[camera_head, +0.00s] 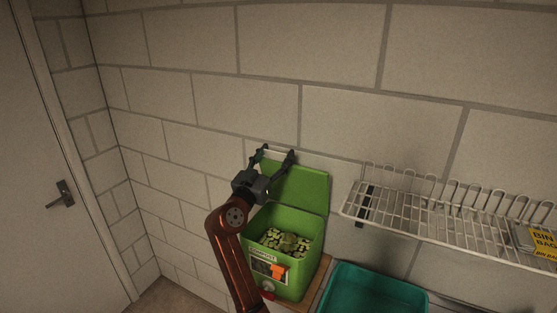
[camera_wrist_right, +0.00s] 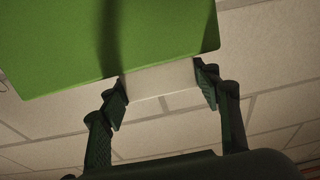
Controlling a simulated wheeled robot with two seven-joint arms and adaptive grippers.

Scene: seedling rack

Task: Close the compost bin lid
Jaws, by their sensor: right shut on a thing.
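The green compost bin (camera_head: 281,276) stands against the block wall, with its lid (camera_head: 303,186) swung up, raised and leaning back by the wall. Green and pale scraps (camera_head: 284,241) show inside the open bin. My right gripper (camera_head: 279,154) is at the top left of the raised lid. In the right wrist view its fingers (camera_wrist_right: 163,88) are shut, spread wide, on a pale tab (camera_wrist_right: 160,80) at the edge of the green lid (camera_wrist_right: 130,40). My left gripper is out of view.
A teal tub (camera_head: 375,290) stands right of the bin. A door (camera_head: 60,170) is at the left.

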